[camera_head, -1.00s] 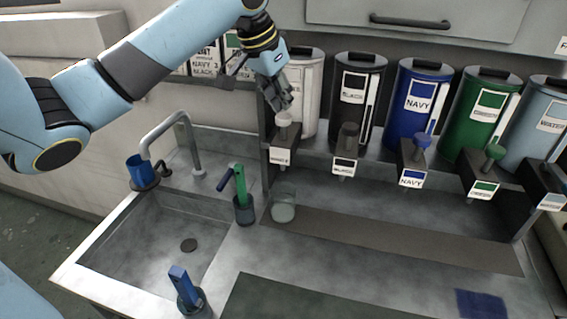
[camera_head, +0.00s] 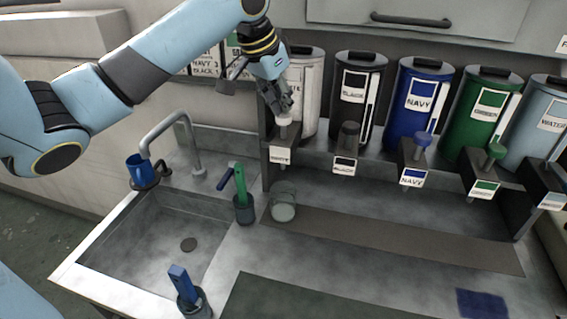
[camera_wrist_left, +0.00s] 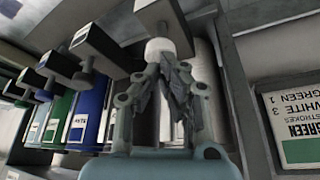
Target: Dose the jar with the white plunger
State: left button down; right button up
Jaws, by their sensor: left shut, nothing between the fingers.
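My left gripper (camera_head: 284,112) is shut and empty, its fingertips right at the white plunger (camera_head: 284,122) on top of the white dispenser (camera_head: 282,148). The white plunger also shows in the left wrist view (camera_wrist_left: 159,48), just beyond the closed fingertips (camera_wrist_left: 166,62); they look to be touching it. The glass jar (camera_head: 283,204) stands upright on the dark strip below the white dispenser's spout, with pale contents in it. The white canister (camera_head: 303,95) stands behind, partly hidden by my gripper. My right gripper is not in view.
Black (camera_head: 350,135), navy (camera_head: 421,140) and green (camera_head: 496,152) plungers stand in a row to the right, before their canisters. A green-handled tool in a holder (camera_head: 243,207) stands left of the jar. A sink (camera_head: 165,240) with a faucet (camera_head: 190,140) is at left.

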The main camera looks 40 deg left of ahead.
aim_at(282, 116)
pick_arm(q)
jog(key=shift+s+f+b, duration=0.1)
jog(key=shift+f+b, duration=0.25)
jog(key=shift+f, duration=1.2)
jog(key=shift+r, duration=0.1)
jog(key=shift+r+p, duration=0.6)
jog(key=shift+r, duration=1.45)
notch_tip(282, 116, up, 6)
